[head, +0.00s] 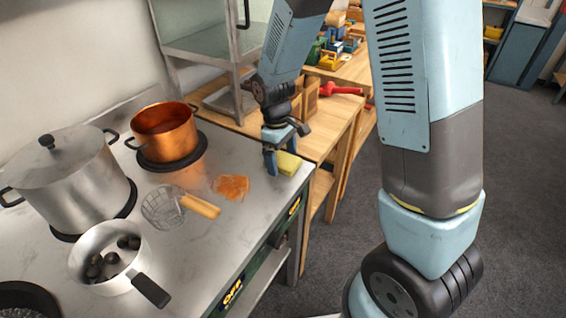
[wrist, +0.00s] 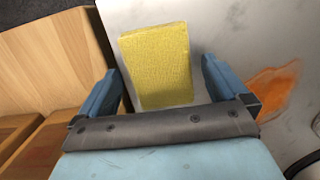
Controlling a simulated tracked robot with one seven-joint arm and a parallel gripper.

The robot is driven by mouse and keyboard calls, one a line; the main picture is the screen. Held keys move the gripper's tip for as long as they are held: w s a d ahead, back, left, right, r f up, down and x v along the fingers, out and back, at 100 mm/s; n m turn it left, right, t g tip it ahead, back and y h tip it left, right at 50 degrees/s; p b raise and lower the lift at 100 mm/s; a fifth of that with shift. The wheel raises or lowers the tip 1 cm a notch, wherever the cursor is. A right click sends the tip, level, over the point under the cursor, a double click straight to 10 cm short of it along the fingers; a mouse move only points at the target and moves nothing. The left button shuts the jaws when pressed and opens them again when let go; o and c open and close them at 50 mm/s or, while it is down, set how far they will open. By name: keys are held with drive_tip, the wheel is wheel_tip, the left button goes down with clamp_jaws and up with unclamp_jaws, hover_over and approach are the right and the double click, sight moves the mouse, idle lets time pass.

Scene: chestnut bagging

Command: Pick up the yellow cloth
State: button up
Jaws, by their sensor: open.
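The yellow cloth (head: 287,163) is a small folded block at the right end of the metal stove top, close to its edge. In the wrist view the cloth (wrist: 158,65) lies flat on the pale surface, in line with the gap between my fingers. My gripper (head: 275,163) is open and empty and points down over the stove top, just left of the cloth in the head view. In the wrist view one finger of my gripper (wrist: 160,85) is on each side of the cloth's near part, with space on both sides. I cannot tell how high the fingertips are above the surface.
An orange-brown stain (head: 231,187) and a wire skimmer (head: 166,208) lie left of the cloth. A copper pot (head: 165,137), a lidded steel pot (head: 68,180) and a pan holding dark chestnuts (head: 92,238) stand further left. A wooden bench (head: 312,136) adjoins behind.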

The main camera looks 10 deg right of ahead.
drive_tip(key=c, duration=1.1)
drive_tip(key=shift+c, duration=0.2)
drive_tip(key=shift+r, duration=0.1)
drive_tip(key=shift+r, duration=0.55)
drive_tip(key=s+r, duration=1.1)
drive_tip(key=s, duration=0.3)
drive_tip(key=shift+a+r, duration=0.25)
drive_tip(key=shift+r, duration=0.15)
